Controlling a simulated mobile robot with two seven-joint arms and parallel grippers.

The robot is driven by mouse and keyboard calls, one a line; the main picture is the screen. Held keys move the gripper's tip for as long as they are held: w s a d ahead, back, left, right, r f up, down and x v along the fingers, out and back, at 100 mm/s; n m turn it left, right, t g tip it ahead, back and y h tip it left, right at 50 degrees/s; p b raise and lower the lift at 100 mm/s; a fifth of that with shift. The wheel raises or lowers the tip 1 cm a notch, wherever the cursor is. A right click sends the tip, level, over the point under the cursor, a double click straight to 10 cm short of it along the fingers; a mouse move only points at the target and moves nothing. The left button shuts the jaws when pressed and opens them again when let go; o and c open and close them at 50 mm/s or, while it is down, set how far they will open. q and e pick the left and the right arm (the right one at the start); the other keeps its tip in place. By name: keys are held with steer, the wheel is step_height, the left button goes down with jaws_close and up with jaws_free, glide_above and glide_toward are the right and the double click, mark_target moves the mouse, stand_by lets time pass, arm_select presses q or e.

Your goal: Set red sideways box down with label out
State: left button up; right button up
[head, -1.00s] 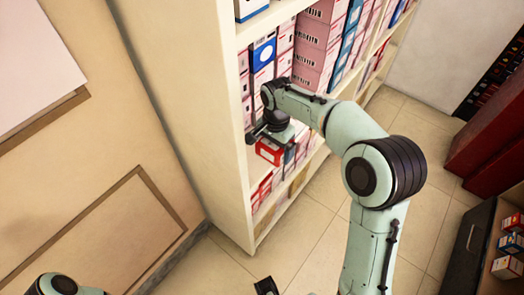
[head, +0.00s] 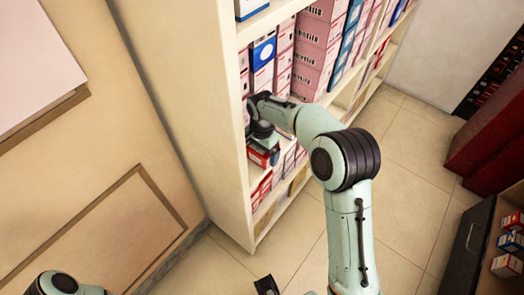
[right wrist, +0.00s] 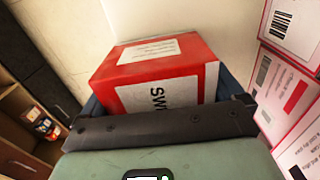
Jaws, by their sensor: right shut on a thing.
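The red box (head: 257,156) with white labels is in my right gripper (head: 268,150), at the near end of a shelf in the tall cream shelf unit (head: 215,150). In the right wrist view the red box (right wrist: 152,67) sits between the blue-grey fingers. Its white label with dark letters running sideways faces my wrist, and another white label is on its top. I cannot tell whether its underside touches the shelf. A dark piece at the bottom edge of the head view, seemingly my left gripper (head: 266,286), is mostly cut off.
Pink and white boxes (head: 318,50) fill the shelves beside and above the gripper; some stand close on the right in the wrist view (right wrist: 288,100). The unit's side panel is close on the left. Tiled floor (head: 410,150) is open to the right.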

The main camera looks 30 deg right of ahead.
steer(key=shift+f, duration=0.15)
steer(key=o, duration=0.7)
steer(key=shift+o, duration=0.2)
step_height(320, 180, up, 12)
steer(key=shift+r+p, duration=0.2)
steer(key=shift+p, duration=0.65)
